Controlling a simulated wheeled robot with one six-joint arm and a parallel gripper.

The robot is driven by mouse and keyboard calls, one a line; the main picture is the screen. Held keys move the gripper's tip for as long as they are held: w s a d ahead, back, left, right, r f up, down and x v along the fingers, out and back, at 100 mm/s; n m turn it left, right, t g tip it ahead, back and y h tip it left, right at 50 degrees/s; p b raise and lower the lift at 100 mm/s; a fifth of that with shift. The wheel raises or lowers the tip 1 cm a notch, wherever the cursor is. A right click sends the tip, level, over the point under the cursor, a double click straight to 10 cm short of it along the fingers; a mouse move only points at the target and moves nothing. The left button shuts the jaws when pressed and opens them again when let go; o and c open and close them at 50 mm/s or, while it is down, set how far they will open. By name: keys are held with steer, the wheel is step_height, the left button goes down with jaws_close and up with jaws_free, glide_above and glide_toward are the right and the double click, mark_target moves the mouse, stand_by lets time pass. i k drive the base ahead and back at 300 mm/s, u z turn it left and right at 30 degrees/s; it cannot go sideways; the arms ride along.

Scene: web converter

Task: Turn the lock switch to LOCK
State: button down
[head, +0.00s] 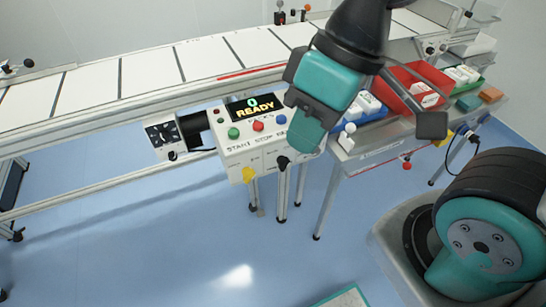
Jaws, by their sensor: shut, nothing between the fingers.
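The white control box (250,152) hangs at the near side of the conveyor. Its display (256,107) reads "0 READY", above green, red and blue buttons. On its lower front are a yellow knob (249,175) and a black knob (282,163). The small labels by the knobs are too small to read, so I cannot tell which is the lock switch or its setting. My gripper (305,140) is shut and empty, in front of the box's right end. It hides that end of the box; I cannot tell whether it touches it.
The white-slatted conveyor (150,75) runs across behind the box. A dark device (165,138) is mounted left of the box. To the right, a metal table (365,155) holds a red bin (410,85) and a blue bin (372,112). Blue floor (150,240) in front is open.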

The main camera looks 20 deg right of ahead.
mark_target(248, 173)
steer(key=z, duration=1.05)
steer(key=k, duration=0.35)
steer(key=u, duration=0.5)
